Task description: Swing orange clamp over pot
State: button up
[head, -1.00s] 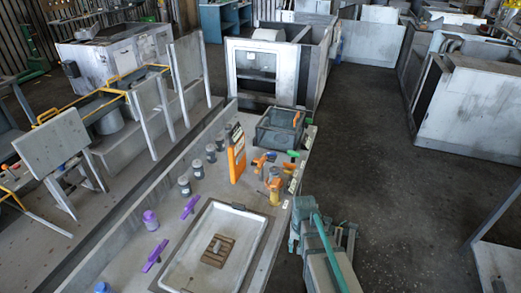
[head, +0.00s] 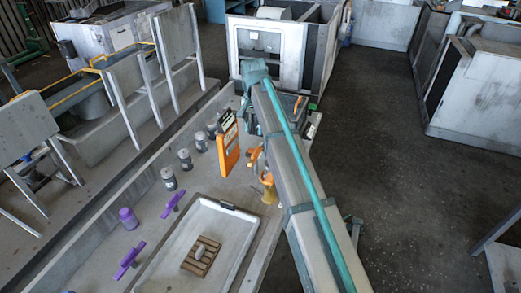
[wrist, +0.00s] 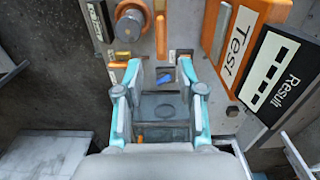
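In the head view, an orange clamp (head: 254,158) stands near the right edge of the bench, with a yellow-orange cylindrical piece (head: 269,190) beside it. My arm partly hides this area. In the wrist view, a grey round-topped pot (wrist: 129,27) with orange around it is at the top left, next to an upright orange bar (wrist: 160,32). I cannot tell how the clamp lies relative to the pot. My gripper (wrist: 160,75) has its teal fingers spread with nothing between them, below the pot in the picture. In the head view the fingers are hidden.
An orange "Test" panel (wrist: 238,40) with a black "Result" board (wrist: 278,75) stands close on the right. A dark bin (head: 291,104) is behind my arm. Several jars (head: 185,159), purple handles (head: 128,260) and a white tray (head: 205,226) occupy the bench.

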aim_at(255, 151)
jog(key=f+p, duration=0.1)
jog(key=f, duration=0.3)
jog(key=f+p, duration=0.1)
jog(key=f, duration=0.2)
jog(key=f+p, duration=0.1)
jog(key=f, duration=0.3)
jog(key=shift+w+f, duration=0.3)
jog(key=shift+w, duration=0.1)
grip_shut()
